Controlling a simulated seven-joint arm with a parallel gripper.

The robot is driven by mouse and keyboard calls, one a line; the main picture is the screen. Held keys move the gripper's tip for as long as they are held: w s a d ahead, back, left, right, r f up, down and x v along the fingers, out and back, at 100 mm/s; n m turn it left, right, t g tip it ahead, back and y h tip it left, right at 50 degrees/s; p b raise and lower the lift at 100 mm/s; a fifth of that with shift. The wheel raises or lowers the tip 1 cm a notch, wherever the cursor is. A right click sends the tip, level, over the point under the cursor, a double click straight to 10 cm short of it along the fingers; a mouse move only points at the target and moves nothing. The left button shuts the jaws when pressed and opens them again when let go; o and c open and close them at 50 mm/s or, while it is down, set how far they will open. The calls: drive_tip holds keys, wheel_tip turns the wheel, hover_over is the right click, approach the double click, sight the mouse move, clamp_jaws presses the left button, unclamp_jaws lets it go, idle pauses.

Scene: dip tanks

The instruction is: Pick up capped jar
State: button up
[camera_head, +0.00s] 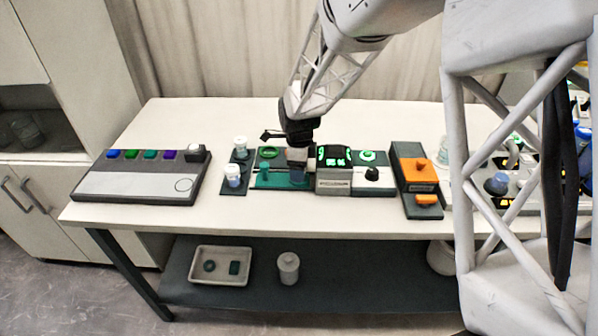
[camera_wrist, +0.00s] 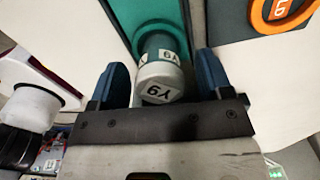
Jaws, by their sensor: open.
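A capped jar (camera_wrist: 163,82) with a pale grey-white cap and a printed label stands in the wrist view, its teal lower part showing beyond the cap. My gripper (camera_wrist: 162,76) is open, with one blue finger on each side of the jar; I cannot tell whether they touch it. In the head view my gripper (camera_head: 298,172) points down over the teal station (camera_head: 270,183) at the table's middle, and hides most of the jar there. Two other white-capped jars, one at the back (camera_head: 240,143) and one in front (camera_head: 233,172), stand on a dark rack just left of it.
A grey panel with coloured buttons (camera_head: 135,185) lies at the left. A device with a green display (camera_head: 334,158) is close right of my gripper, then an orange-and-black unit (camera_head: 411,172). The table's front strip (camera_head: 290,215) is clear. A tray (camera_head: 220,279) sits on the lower shelf.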

drive_tip(key=shift+c, duration=0.3)
drive_tip(key=c, duration=1)
drive_tip(key=shift+r, duration=0.1)
drive_tip(key=shift+c, duration=0.2)
drive_tip(key=shift+r, duration=0.75)
wheel_tip(320, 180, up, 2)
drive_tip(key=shift+r, duration=0.1)
drive_tip(key=s+d, duration=0.2)
drive_tip(key=s, duration=0.5)
drive_tip(key=s+d+r, duration=0.1)
drive_tip(key=s+d, duration=0.1)
drive_tip(key=s, duration=0.6)
drive_tip(key=shift+s+d, duration=0.15)
drive_tip(key=shift+d, duration=0.2)
